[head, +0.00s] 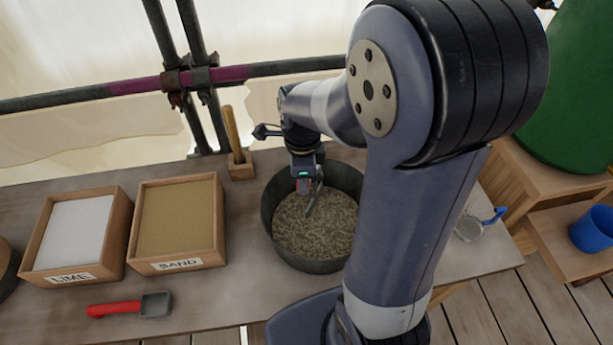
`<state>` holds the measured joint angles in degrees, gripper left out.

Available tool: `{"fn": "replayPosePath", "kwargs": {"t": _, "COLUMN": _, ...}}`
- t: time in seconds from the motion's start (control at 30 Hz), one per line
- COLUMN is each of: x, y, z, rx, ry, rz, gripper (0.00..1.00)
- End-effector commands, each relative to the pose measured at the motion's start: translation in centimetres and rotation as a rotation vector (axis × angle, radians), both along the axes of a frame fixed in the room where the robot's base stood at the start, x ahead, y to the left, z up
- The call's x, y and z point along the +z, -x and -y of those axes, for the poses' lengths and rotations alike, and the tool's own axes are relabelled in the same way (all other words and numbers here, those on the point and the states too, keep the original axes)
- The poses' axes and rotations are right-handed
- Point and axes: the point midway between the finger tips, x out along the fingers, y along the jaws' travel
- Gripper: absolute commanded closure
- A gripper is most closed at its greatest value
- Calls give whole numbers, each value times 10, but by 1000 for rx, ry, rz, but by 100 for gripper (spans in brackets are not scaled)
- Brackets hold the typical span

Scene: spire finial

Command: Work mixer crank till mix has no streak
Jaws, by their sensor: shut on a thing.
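A round dark mixing tub (276,240) stands on the bench right of the sand box. The mix (325,238) in it is grey-brown and mottled, with lighter and darker flecks; its right part is hidden behind my arm. My gripper (305,188) points down over the back left of the tub. It is shut on what looks like the mixer crank; the grip itself is small and partly hidden. A grey bent metal piece (315,196), seemingly part of the crank, runs beside the gripper down toward the mix.
Open boxes of lime (42,258) and sand (140,262) stand left of the tub, with a red-handled scoop (128,307) before them. A wooden holder with a stick (241,166) stands behind. Scaffold poles (80,97) cross the back. A blue cup (592,230) is at right.

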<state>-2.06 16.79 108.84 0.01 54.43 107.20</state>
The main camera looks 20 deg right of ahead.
Motion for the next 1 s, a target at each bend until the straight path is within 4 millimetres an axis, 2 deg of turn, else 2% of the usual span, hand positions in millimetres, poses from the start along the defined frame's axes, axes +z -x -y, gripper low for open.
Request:
{"fn": "replayPosePath", "kwargs": {"t": 0.5, "x": 1, "y": -1, "z": -1, "rx": -20, "ry": -1, "rz": 1, "gripper": 100}}
{"fn": "replayPosePath", "kwargs": {"t": 0.53, "x": 1, "y": -1, "z": -1, "rx": -20, "ry": -1, "rz": 1, "gripper": 70}}
{"fn": "replayPosePath", "kwargs": {"t": 0.8, "x": 0, "y": -1, "z": -1, "rx": -20, "ry": 0, "rz": 0, "gripper": 49}}
{"fn": "replayPosePath", "kwargs": {"t": 1.0, "x": 0, "y": -1, "z": -1, "rx": -19, "ry": 0, "rz": 0, "gripper": 49}}
